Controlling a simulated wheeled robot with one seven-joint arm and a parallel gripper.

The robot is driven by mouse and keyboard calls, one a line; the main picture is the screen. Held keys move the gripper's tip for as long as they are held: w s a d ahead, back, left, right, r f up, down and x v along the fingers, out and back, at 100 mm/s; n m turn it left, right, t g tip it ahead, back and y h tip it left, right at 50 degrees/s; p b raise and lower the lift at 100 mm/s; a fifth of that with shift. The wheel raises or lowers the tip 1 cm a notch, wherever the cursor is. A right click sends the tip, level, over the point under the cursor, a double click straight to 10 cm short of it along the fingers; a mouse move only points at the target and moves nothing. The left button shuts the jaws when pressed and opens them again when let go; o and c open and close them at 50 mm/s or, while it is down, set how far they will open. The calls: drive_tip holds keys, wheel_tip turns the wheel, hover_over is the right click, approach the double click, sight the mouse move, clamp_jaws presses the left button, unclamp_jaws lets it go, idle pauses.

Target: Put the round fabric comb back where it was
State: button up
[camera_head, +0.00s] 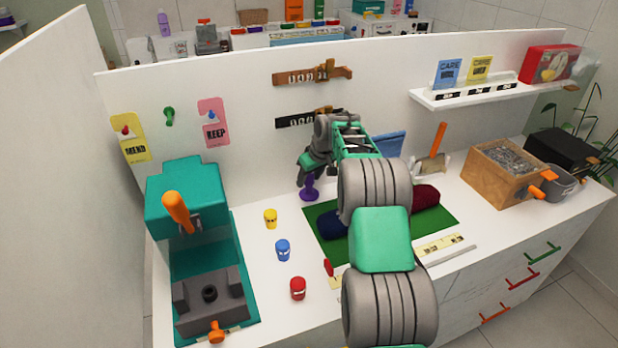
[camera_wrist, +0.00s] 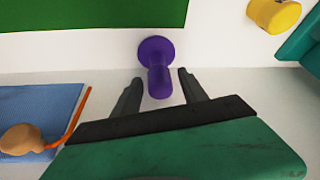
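A purple piece with a round flat end and a narrow stem (camera_head: 309,187) stands on the white worktop below my gripper (camera_head: 313,172). It is the likeliest round fabric comb, but I see no teeth and cannot be sure. In the wrist view the purple piece (camera_wrist: 158,62) has its stem between the two dark fingers of my gripper (camera_wrist: 160,86). The fingers are apart, with gaps on both sides of the stem. The comb's former place is not marked in these frames.
A green mat (camera_head: 436,219) with dark blue and dark red bundles lies right of the purple piece. Yellow (camera_head: 270,218), blue (camera_head: 283,250) and red (camera_head: 298,288) jars stand left of it. A teal press (camera_head: 187,205) is further left. A white panel (camera_head: 240,110) rises behind.

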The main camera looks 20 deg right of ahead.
drive_tip(key=s+a+r+b, duration=0.1)
drive_tip(key=s+a+r, duration=0.1)
drive_tip(key=s+r, duration=0.35)
drive_tip(key=s+a+r+b, duration=0.1)
drive_tip(key=s+r, duration=0.1)
drive_tip(key=r, duration=0.6)
drive_tip(key=s+a+r+m, duration=0.1)
drive_tip(key=s+a+r, duration=0.1)
drive_tip(key=s+a, duration=0.75)
drive_tip(key=s+a+f+m, duration=0.1)
drive_tip(key=s+f, duration=0.3)
drive_tip(key=s, duration=0.7)
drive_tip(key=s+a+f+h, duration=0.1)
drive_tip(key=s+f, duration=0.3)
drive_tip(key=s, duration=0.6)
drive_tip(key=shift+s+a+m+g, duration=0.4)
drive_tip(key=shift+a, duration=0.05)
